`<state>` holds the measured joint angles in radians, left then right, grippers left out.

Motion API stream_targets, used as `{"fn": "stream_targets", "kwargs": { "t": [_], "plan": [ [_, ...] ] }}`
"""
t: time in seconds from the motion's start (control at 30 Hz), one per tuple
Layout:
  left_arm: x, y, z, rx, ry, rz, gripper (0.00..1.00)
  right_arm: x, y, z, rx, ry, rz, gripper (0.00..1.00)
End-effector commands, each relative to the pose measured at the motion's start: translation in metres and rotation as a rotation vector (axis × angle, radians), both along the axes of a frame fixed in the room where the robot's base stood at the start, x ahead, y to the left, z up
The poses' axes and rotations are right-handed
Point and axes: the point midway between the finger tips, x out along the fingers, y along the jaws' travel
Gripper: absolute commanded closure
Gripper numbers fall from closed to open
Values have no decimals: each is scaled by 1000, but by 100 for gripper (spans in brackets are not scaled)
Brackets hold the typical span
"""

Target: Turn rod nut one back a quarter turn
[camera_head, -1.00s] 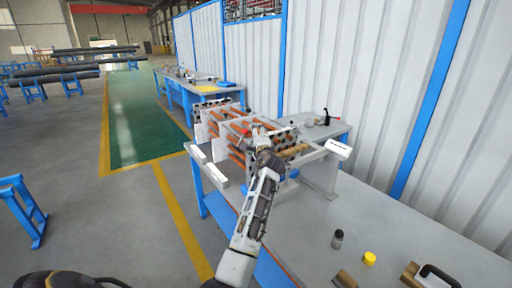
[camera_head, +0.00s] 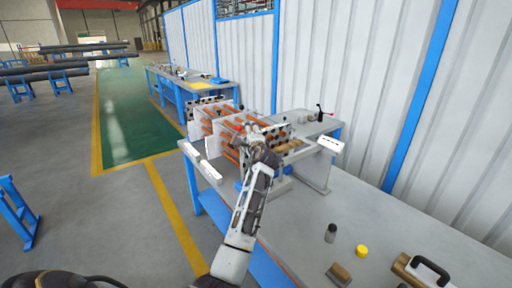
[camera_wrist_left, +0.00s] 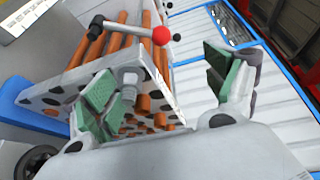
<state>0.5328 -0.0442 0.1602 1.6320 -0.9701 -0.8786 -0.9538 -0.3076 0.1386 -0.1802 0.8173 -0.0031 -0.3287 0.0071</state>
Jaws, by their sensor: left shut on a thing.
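The flanged shell rig (camera_head: 194,131) stands on the bench, with orange rods running between pale plates. My left gripper (camera_head: 262,132) reaches the near side of this rig. In the left wrist view, my left gripper (camera_wrist_left: 165,85) has green pads that look wide apart. A pale rod nut (camera_wrist_left: 130,86) on a stud sits beside the left pad, in front of the plate with dark holes (camera_wrist_left: 52,97). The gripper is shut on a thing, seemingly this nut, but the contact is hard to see. My right gripper is not in view.
A lever with a red ball end (camera_wrist_left: 161,36) stands close to the fingers. A small dark-topped bottle (camera_head: 331,233), a yellow cap (camera_head: 362,251) and a black-handled block (camera_head: 430,270) lie on the bench (camera_head: 390,220). The near bench middle is mostly clear.

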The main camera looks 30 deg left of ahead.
Motion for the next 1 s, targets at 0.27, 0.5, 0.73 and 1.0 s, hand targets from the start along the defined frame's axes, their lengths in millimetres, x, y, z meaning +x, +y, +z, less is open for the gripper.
{"fn": "stream_targets", "kwargs": {
  "t": [0.27,0.5,0.73,1.0],
  "plan": [
    [-9,-12,23,15,-35,-7,65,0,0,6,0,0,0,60],
    [-16,-17,17,9,-28,-5,70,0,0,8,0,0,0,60],
    [-23,-24,16,7,-25,-4,70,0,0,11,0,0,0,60],
    [-31,-32,15,5,-25,-3,70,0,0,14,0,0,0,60]
  ]
}}
